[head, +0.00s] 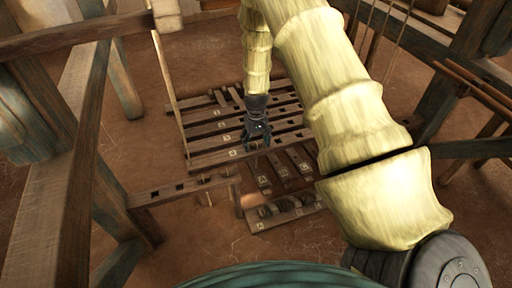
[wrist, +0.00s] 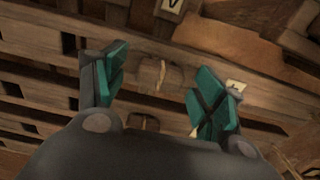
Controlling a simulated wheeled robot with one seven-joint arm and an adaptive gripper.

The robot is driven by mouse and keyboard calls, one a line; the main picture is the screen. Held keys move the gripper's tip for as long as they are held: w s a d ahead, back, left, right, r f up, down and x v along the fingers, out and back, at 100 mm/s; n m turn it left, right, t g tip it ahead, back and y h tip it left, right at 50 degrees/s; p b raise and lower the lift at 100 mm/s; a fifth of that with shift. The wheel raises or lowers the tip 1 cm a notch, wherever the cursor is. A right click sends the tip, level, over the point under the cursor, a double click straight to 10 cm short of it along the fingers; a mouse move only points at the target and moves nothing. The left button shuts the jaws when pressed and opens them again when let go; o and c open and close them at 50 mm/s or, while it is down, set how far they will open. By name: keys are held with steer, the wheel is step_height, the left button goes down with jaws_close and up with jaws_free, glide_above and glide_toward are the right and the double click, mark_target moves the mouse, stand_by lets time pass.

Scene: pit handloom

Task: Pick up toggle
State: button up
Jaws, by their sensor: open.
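A small dark wooden piece with a paler band across its middle, which looks like the toggle (wrist: 158,75), shows in the wrist view against a wooden slat. It lies between the spread teal fingers of my gripper (wrist: 160,88), with a gap on both sides. A second, similar piece (wrist: 143,122) shows lower down, partly hidden by the gripper body. In the head view my gripper (head: 258,140) points down over the slatted wooden rack. The toggle cannot be made out there. The fingers are open and hold nothing.
The slatted rack (head: 205,130) bears small pale lettered tags. A slotted wooden bar (head: 180,190) stands at its front left, and a low wooden tray (head: 285,212) lies in front. Loom posts and beams (head: 70,140) rise on both sides. Bare earthen floor (head: 185,235) shows at the front.

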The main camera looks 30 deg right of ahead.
steer(key=shift+c, duration=0.2)
steer(key=c, duration=0.9)
steer(key=shift+r, duration=0.15)
steer(key=shift+c, duration=0.2)
